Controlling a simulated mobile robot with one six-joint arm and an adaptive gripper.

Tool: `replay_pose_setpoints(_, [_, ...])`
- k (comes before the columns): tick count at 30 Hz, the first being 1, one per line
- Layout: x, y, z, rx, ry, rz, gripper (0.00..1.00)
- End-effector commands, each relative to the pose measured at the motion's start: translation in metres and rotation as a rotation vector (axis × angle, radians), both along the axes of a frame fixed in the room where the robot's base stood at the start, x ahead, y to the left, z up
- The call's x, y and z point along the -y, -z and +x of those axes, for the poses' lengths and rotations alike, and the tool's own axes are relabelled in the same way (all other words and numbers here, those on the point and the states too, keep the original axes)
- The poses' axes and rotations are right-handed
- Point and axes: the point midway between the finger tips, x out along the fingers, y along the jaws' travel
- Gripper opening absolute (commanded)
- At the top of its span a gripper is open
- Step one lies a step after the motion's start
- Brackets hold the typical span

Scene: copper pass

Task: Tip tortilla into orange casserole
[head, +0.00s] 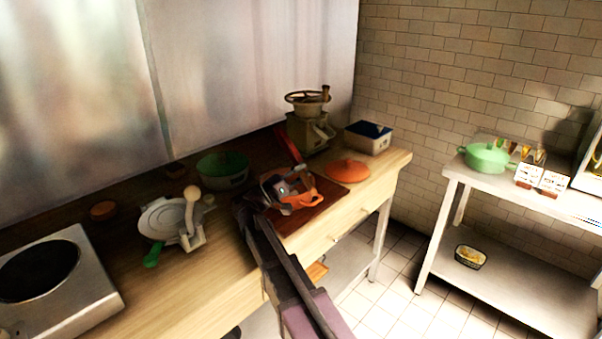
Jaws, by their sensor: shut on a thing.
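My gripper (284,188) is at the middle of the wooden counter, over a dark red-brown board. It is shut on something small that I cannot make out. The orange casserole (300,203) is on the board, just under and beside my gripper, which hides much of it; I cannot tell whether they touch. An orange lid (347,171) with a knob lies apart to the right of it. I cannot make out the tortilla; it may be hidden at my gripper.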

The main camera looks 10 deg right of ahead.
Motion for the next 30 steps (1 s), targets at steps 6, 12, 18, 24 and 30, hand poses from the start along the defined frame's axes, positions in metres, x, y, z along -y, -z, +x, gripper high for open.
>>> replay_pose_setpoints(6, [0.005, -0.019, 0.001, 0.001, 0.000, -0.001, 0.00])
replay_pose_setpoints(12, [0.009, -0.032, 0.002, 0.001, 0.000, -0.001, 0.00])
replay_pose_setpoints(18, [0.013, -0.042, 0.003, 0.001, 0.000, -0.001, 0.00])
replay_pose_setpoints(24, [0.014, -0.043, 0.003, 0.001, 0.000, -0.001, 0.00])
replay_pose_setpoints(30, [0.014, -0.042, 0.003, 0.001, 0.000, -0.001, 0.00])
